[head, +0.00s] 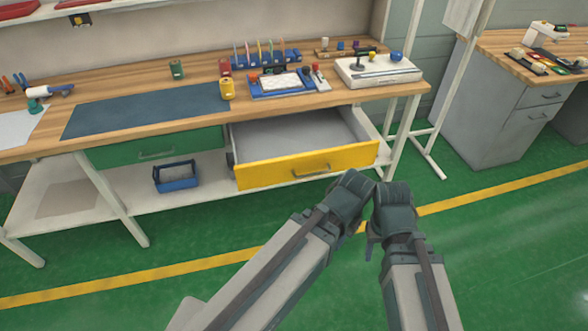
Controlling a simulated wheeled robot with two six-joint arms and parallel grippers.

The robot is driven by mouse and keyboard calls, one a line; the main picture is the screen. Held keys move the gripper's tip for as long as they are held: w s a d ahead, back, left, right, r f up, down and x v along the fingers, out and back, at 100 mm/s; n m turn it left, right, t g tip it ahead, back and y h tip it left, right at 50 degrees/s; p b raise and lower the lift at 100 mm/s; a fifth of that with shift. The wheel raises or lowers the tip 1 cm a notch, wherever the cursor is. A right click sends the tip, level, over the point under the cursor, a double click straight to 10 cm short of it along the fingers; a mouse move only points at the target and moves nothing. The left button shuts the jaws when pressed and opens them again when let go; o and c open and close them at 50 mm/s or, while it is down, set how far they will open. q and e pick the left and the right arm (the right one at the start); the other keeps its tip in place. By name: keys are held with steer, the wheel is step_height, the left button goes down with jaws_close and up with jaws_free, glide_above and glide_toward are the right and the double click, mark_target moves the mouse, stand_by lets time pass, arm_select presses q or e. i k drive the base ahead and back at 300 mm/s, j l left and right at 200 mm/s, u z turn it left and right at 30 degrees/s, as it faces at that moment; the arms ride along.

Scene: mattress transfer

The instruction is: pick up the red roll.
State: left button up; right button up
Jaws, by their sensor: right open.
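The red roll (225,67) stands upright on the wooden workbench, behind the yellow roll (227,89) and to the right of the green roll (177,69). My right gripper (391,212) is in front of the bench, to the right of the open drawer and well away from the red roll. It is open, with its fingers mostly hidden by its own wrist. My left gripper (350,198) is close beside it; its fingers cannot be made out. Neither gripper touches a roll.
A yellow-fronted drawer (308,167) stands pulled out below the bench. A blue tote (177,177) sits on the lower shelf. The green floor is clear.

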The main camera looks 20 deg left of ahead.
mark_target(224, 65)
steer(key=i+j, duration=0.5)
steer(key=j, duration=0.2)
steer(key=i+j+u, duration=0.1)
steer(key=i+j, duration=0.4)
steer(key=j, duration=0.15)
